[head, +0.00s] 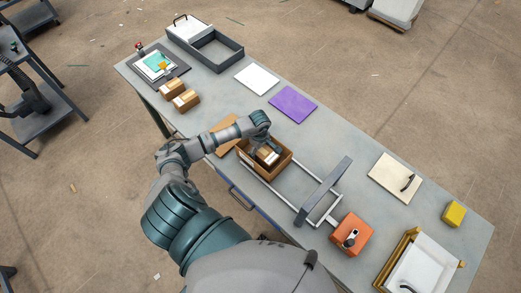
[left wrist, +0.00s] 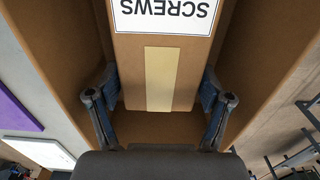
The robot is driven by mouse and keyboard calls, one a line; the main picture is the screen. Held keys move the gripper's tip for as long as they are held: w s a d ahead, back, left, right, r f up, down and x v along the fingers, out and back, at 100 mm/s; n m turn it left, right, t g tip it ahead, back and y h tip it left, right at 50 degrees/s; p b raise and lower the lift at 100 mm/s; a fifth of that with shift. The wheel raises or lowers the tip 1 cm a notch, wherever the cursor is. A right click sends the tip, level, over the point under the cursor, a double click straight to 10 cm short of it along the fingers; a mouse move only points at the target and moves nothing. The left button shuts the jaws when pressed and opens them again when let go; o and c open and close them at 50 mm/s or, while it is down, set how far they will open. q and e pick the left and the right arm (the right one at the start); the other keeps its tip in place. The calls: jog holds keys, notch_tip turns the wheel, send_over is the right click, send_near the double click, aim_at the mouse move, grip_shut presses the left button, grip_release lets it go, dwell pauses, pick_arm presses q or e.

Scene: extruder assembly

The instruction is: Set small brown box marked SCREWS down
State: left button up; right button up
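The small brown box marked SCREWS (left wrist: 160,70) has a white label and a pale tape strip in the left wrist view. It is inside a larger open cardboard carton (left wrist: 60,50), with the carton's walls around it. My left gripper (left wrist: 160,100) reaches down into the carton, one finger on each side of the small box, with its pads against the sides. In the head view my left gripper (head: 268,149) is over the open carton (head: 265,179) near the table's front edge. Whether the small box touches the carton's floor is hard to tell. My right gripper is out of view.
Two small brown boxes (head: 179,95) stand at the left of the table. A purple sheet (head: 293,104) and a white sheet (head: 257,79) lie behind the carton. A grey metal frame (head: 323,190) and an orange block (head: 351,236) are to its right.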

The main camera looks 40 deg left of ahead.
pick_arm(q)
jog(key=shift+a, duration=0.5)
jog(key=r, duration=0.2)
jog(key=shift+a+r, duration=0.2)
jog(key=shift+r, duration=0.1)
jog(key=r, duration=0.3)
jog(key=r+b, duration=0.1)
jog(key=r, duration=0.1)
jog(key=d+r, duration=0.1)
jog(key=r, duration=0.2)
jog(key=shift+r, duration=0.3)
jog(key=shift+a+r, duration=0.2)
jog(key=shift+r, duration=0.25)
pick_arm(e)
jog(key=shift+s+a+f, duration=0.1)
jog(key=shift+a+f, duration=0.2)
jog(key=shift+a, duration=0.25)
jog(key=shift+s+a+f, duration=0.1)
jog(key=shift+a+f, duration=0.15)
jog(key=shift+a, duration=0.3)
